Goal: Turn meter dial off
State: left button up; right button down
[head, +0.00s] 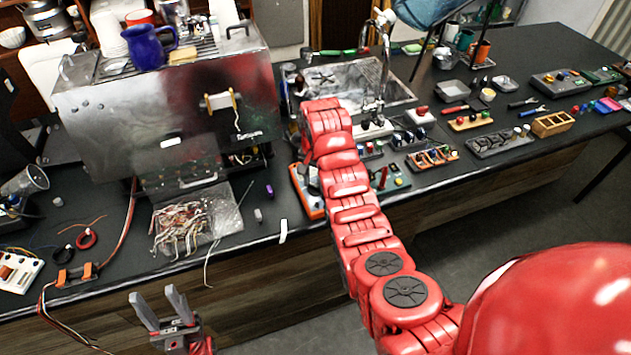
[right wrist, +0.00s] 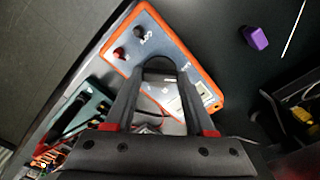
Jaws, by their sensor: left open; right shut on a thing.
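The meter is an orange-rimmed box with a grey face (right wrist: 172,40), seen from above in the right wrist view. It also shows in the head view (head: 307,203), partly covered by my right arm. My right gripper (right wrist: 160,78) is over the meter, with its fingers shut on the dark round dial (right wrist: 158,65). The fingers hide the dial's sides, and its pointer setting cannot be read. A red jack and a black jack sit at one end of the face. My left gripper (head: 158,308) is open and empty, in front of the bench.
A metal brewer housing (head: 165,105) stands at the left of the bench. A bag of wires (head: 195,222) lies in front of it. A purple block (right wrist: 256,38) lies near the meter. A green board (right wrist: 80,115) lies close beside the meter.

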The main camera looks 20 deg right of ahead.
jog(key=shift+n, duration=1.6)
jog(key=shift+c, duration=1.2)
grip_release()
notch_tip(320, 180, up, 10)
jog(key=p, duration=0.7)
notch_tip(320, 180, up, 7)
send_over(315, 186)
jog(key=shift+w+d+r, duration=0.1)
jog(key=shift+d+r, duration=0.05)
jog(key=shift+r, duration=0.05)
